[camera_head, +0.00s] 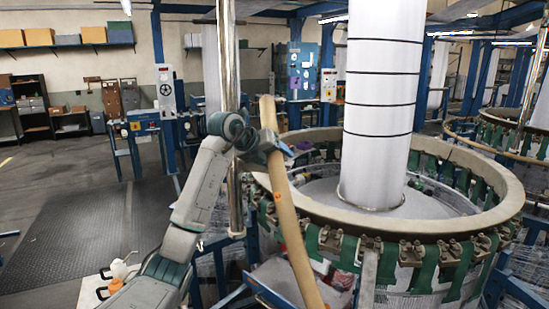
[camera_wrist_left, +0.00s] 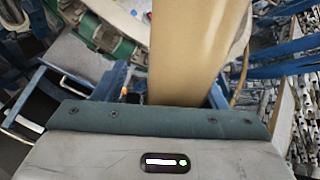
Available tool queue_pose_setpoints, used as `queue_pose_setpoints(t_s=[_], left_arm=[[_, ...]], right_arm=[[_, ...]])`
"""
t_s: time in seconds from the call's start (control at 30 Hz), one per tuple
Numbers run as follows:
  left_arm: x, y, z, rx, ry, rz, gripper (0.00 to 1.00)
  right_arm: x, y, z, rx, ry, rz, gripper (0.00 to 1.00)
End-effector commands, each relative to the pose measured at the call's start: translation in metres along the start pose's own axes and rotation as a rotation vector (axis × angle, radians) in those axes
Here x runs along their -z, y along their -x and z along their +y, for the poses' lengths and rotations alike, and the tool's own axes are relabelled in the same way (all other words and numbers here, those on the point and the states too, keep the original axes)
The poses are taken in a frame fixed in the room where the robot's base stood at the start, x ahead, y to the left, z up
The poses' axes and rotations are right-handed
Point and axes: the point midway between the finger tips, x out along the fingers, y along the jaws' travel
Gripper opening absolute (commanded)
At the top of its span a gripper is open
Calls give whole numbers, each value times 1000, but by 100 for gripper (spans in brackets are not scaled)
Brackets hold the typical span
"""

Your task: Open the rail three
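A long tan curved rail (camera_head: 290,225) stands steeply tilted in front of the circular loom's left side. I see no number on it, so I cannot tell if it is rail three. My left gripper (camera_head: 272,143) is at the rail's upper part, with grey-green parts left of it and a blue tip showing on its right. In the left wrist view, the tan rail (camera_wrist_left: 190,50) fills the space right before the gripper body. The fingers are hidden there, so their grip is unclear. The loom's wide beige ring (camera_head: 470,170) lies to the right. My right gripper is out of view.
A white fabric tube with dark bands (camera_head: 385,90) rises from the loom's centre. A shiny vertical post (camera_head: 235,205) stands close behind my left arm. Metal brackets (camera_head: 412,250) line the loom's rim. A dark floor mat (camera_head: 85,235) lies clear at left.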

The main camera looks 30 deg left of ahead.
Motion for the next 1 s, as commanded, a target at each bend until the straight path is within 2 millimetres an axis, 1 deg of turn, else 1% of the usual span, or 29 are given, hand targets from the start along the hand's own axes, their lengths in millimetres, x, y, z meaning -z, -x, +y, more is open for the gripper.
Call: queue_pose_setpoints(t_s=[0.13,0.27,0.5,0.6,0.7,0.8,1.0], left_arm=[[0,4,1,-1,-1,-3,65],[1,19,2,-1,-2,-6,65],[2,68,1,0,-3,-7,65],[2,85,0,-1,-3,-4,65],[1,98,-1,-1,-2,-2,65],[1,105,-2,-1,-1,-1,65],[1,108,-2,-1,-1,1,65]], right_arm=[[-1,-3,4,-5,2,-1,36],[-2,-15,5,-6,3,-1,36],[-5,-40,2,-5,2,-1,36],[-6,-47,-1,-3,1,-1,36],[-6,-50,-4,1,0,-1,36],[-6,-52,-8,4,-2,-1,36],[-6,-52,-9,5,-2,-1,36]])
